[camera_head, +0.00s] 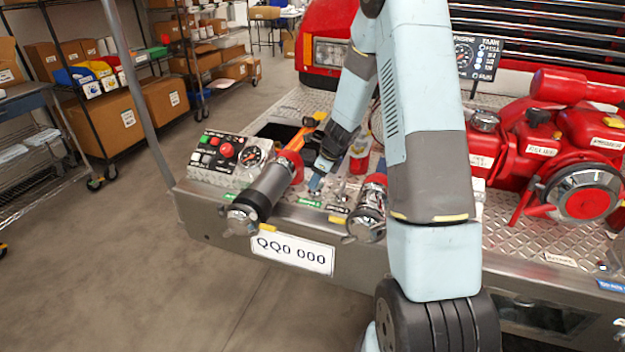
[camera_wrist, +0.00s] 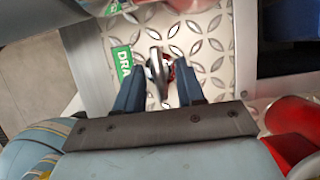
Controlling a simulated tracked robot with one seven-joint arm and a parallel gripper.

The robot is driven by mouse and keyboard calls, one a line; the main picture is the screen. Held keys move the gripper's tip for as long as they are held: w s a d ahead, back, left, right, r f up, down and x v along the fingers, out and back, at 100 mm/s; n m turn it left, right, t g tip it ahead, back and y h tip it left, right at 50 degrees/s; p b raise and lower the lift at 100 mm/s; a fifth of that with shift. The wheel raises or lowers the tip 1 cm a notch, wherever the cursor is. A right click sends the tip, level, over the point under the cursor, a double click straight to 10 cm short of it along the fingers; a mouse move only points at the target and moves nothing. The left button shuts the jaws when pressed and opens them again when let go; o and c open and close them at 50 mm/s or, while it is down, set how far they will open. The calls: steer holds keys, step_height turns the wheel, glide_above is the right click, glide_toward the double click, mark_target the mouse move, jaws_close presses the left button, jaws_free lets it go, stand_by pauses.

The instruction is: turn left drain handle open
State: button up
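The drain handle, a small silver lever (camera_wrist: 157,72) with a red part beside it, shows in the wrist view. It stands between the two blue fingers of my gripper (camera_wrist: 154,78), with a visible gap on each side. My gripper is open around it. A green label (camera_wrist: 122,62) reading "DRA" lies just left of the fingers. In the head view my gripper (camera_head: 318,178) reaches down behind the left hose fitting, and the handle there cannot be made out. Green labels (camera_head: 309,203) lie on the bumper edge below.
A grey cylindrical fitting (camera_head: 266,190) stands left of my gripper and a metal capped fitting (camera_head: 368,213) to its right. A control panel (camera_head: 226,157) with a gauge is at the left. The red pump (camera_head: 565,145) fills the right side.

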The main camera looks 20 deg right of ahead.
steer(key=shift+c, duration=0.3)
jaws_close()
